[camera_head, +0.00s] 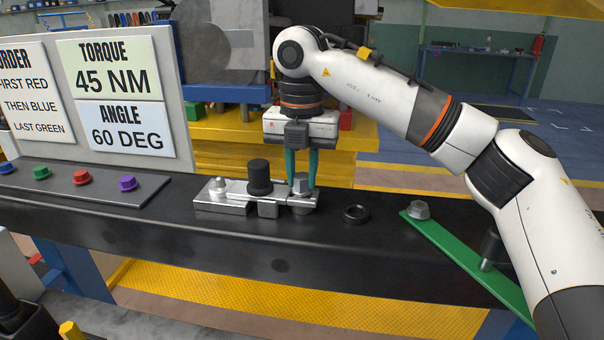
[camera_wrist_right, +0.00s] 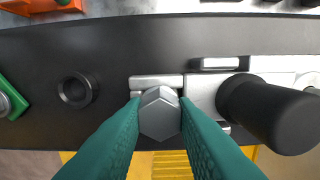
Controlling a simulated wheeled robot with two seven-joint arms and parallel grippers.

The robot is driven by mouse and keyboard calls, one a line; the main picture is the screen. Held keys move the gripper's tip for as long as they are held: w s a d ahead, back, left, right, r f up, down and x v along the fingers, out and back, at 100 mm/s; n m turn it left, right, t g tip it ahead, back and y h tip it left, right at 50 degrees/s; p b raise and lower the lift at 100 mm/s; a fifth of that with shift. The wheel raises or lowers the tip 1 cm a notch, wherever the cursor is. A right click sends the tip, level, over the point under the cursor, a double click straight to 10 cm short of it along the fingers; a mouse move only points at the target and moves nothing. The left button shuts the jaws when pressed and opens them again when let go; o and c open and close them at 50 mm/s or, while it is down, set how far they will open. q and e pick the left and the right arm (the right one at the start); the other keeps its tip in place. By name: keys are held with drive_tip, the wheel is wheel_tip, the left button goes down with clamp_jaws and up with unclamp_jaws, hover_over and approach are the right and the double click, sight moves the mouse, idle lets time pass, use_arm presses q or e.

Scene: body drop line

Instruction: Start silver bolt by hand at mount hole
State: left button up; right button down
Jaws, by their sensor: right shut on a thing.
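My right gripper (camera_head: 301,183) points down over the right end of the silver mount block (camera_head: 233,207) on the black beam. Its green fingers are shut on a silver hex-headed bolt (camera_head: 301,184); the bolt head also shows between the fingers in the right wrist view (camera_wrist_right: 159,112). The bolt is at the block's right end. Its shank and the mount hole are hidden, so I cannot tell whether it sits in the hole. A black cylinder (camera_head: 260,177) stands on the middle of the block, and another silver bolt (camera_head: 219,184) is at its left end. My left gripper is not in view.
A black ring (camera_head: 356,214) lies on the beam right of the block. A green strip (camera_head: 452,250) farther right carries a silver bolt (camera_head: 419,210) and a dark peg (camera_head: 490,251). Coloured knobs (camera_head: 82,177) stand on a dark panel at left, below a sign board.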

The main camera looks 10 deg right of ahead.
drive_tip(key=c, duration=1.1)
unclamp_jaws()
